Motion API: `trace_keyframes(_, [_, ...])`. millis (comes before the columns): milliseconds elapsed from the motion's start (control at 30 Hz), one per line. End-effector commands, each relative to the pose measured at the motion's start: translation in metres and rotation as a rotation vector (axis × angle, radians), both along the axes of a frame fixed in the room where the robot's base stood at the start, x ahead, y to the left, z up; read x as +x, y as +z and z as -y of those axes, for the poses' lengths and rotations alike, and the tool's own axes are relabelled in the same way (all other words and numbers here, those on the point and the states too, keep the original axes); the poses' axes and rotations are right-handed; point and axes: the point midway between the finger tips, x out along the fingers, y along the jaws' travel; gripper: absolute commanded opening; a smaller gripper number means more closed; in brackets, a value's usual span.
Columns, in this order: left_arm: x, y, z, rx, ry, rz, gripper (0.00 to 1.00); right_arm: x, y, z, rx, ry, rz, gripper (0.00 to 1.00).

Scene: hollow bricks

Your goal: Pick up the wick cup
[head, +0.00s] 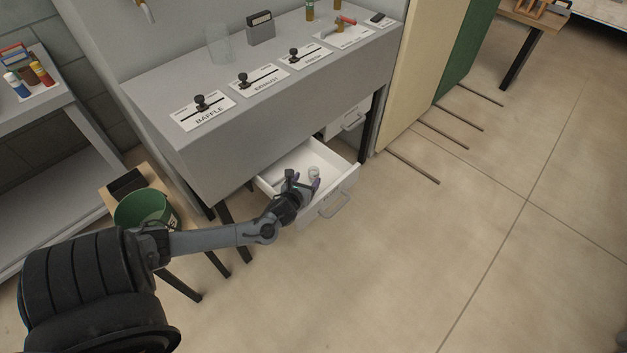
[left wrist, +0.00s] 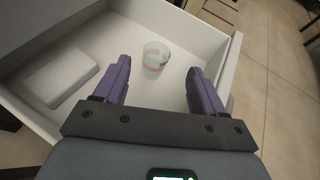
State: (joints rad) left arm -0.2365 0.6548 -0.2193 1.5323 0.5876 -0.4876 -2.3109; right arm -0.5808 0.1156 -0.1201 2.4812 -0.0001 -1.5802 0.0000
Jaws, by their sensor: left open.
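The wick cup (left wrist: 155,57) is a small clear and white cup with reddish marks, standing in an open white drawer (left wrist: 185,25). It also shows small in the head view (head: 314,172), inside the drawer (head: 339,195) under the grey bench. My left gripper (left wrist: 160,85) is open and empty, its two purple fingers pointing into the drawer. The cup lies ahead of the fingertips, roughly between their lines, and apart from them. In the head view the left gripper (head: 304,181) reaches over the drawer beside the cup. My right gripper is not in view.
A white block-like item (left wrist: 58,75) lies in the drawer, left of the cup. The drawer walls surround the fingers. The grey bench (head: 250,115) with labelled sliders overhangs the drawer. A green bucket (head: 145,208) stands to the left. The floor at right is mostly clear.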

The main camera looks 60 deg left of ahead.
Motion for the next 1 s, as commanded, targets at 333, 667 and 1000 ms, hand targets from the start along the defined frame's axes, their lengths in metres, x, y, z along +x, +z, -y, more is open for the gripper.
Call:
trace_keyframes(333, [0.023, -0.014, -0.018, -0.001, 0.001, 0.000, 0.70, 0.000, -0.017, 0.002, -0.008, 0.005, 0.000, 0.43])
trace_keyframes(667, [0.044, -0.033, -0.038, -0.002, 0.001, 0.002, 0.70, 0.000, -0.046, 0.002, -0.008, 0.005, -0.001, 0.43])
trace_keyframes(1000, [0.058, -0.036, -0.048, -0.001, 0.000, -0.002, 0.70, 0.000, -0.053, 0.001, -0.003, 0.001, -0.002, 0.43])
